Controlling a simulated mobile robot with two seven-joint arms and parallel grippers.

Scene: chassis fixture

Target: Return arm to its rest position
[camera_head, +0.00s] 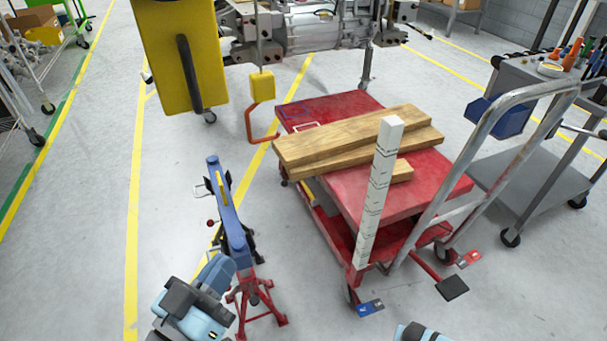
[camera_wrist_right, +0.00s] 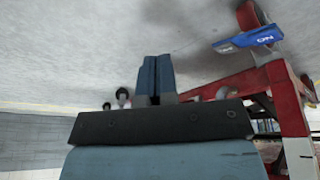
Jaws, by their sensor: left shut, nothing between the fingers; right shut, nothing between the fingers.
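My left gripper (camera_head: 218,267) shows at the bottom left of the head view, with a light blue body, a black palm and blue-grey fingers held together and empty. It appears in front of the lower part of a blue stand; I cannot tell the gap between them. Only a small light blue and black part of my right arm (camera_head: 418,333) shows at the bottom edge. In the right wrist view my right gripper (camera_wrist_right: 154,78) has its two fingers together with nothing between them.
A blue stand (camera_head: 232,215) on red legs is just beyond my left gripper. A red cart (camera_head: 345,195) carries wooden planks (camera_head: 350,140) and has a metal handle (camera_head: 455,165). Grey floor at left is clear.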

